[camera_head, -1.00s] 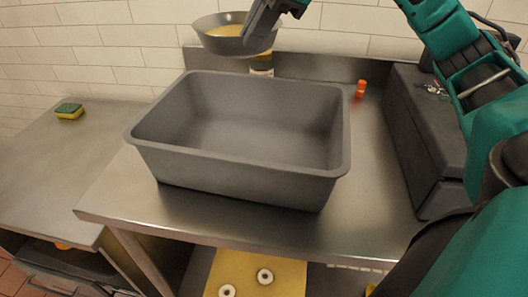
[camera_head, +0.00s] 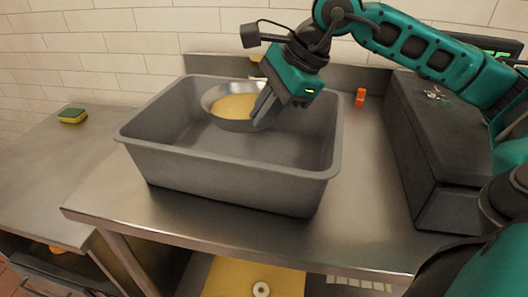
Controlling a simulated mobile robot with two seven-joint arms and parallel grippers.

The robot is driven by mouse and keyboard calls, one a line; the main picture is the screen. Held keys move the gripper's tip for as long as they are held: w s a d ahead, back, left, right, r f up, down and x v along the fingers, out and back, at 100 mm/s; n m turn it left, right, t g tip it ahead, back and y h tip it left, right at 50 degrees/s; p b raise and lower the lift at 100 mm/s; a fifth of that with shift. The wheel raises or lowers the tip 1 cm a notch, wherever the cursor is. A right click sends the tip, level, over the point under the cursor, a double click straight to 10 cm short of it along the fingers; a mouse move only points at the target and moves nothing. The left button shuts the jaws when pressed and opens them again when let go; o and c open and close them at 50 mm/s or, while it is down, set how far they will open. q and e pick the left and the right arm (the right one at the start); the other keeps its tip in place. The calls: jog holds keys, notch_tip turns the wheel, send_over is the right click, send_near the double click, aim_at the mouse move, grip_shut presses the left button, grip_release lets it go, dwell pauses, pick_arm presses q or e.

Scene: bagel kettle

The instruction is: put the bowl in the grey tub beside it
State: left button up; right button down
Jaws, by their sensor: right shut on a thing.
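The bowl (camera_head: 216,97) is metal, with a yellow filling inside. It is within the opening of the grey tub (camera_head: 225,175), towards the tub's far side. I cannot tell whether the bowl touches the tub's floor. My right gripper (camera_head: 264,108) is shut on the bowl's right rim, its fingers pointing down and left. The tub stands on the steel table and looks otherwise empty. My left gripper is not in view.
A dark grey box-shaped unit (camera_head: 440,150) stands right of the tub. A small orange bottle (camera_head: 360,97) stands at the back. A green and yellow sponge (camera_head: 72,116) lies on the left counter (camera_head: 50,170). A yellow board (camera_head: 240,280) lies below the table.

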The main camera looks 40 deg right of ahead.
notch_tip(320, 180, down, 6)
jog(key=shift+f+b, duration=0.1)
jog(key=shift+b, duration=0.45)
jog(key=shift+f, duration=0.55)
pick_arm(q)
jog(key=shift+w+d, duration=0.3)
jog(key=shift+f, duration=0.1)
pick_arm(e)
jog(key=shift+f, duration=0.1)
jog(key=c, duration=1.7)
grip_release()
jog(key=shift+f, duration=0.1)
jog(key=o, duration=0.4)
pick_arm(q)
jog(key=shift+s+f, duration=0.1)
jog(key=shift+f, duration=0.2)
